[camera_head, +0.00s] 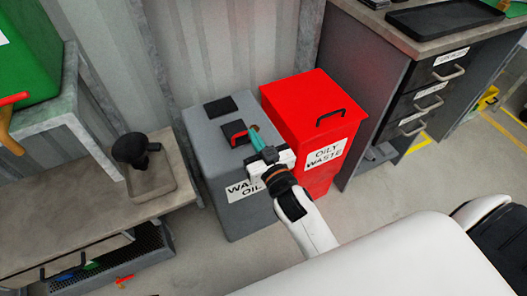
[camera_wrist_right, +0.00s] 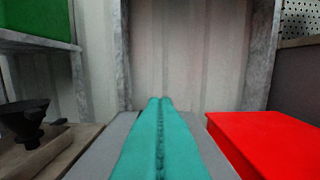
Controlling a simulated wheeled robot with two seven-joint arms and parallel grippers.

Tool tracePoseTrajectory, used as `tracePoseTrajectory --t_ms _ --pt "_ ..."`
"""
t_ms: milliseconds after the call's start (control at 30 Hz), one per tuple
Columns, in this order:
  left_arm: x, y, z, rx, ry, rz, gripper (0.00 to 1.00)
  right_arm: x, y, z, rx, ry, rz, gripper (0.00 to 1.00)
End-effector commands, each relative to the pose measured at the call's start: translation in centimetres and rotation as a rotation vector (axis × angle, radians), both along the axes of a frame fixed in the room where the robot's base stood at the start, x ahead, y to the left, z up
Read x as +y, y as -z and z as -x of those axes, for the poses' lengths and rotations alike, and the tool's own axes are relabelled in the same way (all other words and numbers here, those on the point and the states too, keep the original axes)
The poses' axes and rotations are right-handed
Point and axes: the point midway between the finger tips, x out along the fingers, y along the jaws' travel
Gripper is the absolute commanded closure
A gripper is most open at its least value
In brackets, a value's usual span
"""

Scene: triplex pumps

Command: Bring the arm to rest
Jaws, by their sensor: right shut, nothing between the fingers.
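My right gripper (camera_head: 257,139) is held out over the grey waste oil bin (camera_head: 242,211), with its arm coming up from the lower right. Its teal fingers (camera_wrist_right: 160,140) are pressed together with nothing between them in the right wrist view. The gripper hides part of the bin's top and label. The bin's top has a dark square plate (camera_head: 221,107) and a red-edged dark piece (camera_head: 236,133) close beside the fingers. I cannot tell whether the fingers touch it. My left gripper is not in view.
A red oily waste bin (camera_head: 312,97) stands right of the grey bin. A workbench (camera_head: 165,208) at left holds a black funnel (camera_head: 131,150) in a tray. A drawer cabinet (camera_head: 428,92) stands at right. Corrugated wall and metal posts close off the back. Floor shows at lower left.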

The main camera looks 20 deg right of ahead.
Motion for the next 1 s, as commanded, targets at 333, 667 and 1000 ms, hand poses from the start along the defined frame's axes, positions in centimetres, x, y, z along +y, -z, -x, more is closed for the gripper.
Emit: tracePoseTrajectory --t_ms 333,667,1000 --pt "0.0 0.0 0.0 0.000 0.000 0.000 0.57 -0.2 0.7 4.6 0.000 0.000 0.000 1.00" --pt "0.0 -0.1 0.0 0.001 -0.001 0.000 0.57 -0.6 3.0 4.9 0.084 0.018 0.007 1.00" --pt "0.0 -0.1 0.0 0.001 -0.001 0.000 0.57 -2.6 20.6 11.7 0.815 0.038 0.094 1.00"
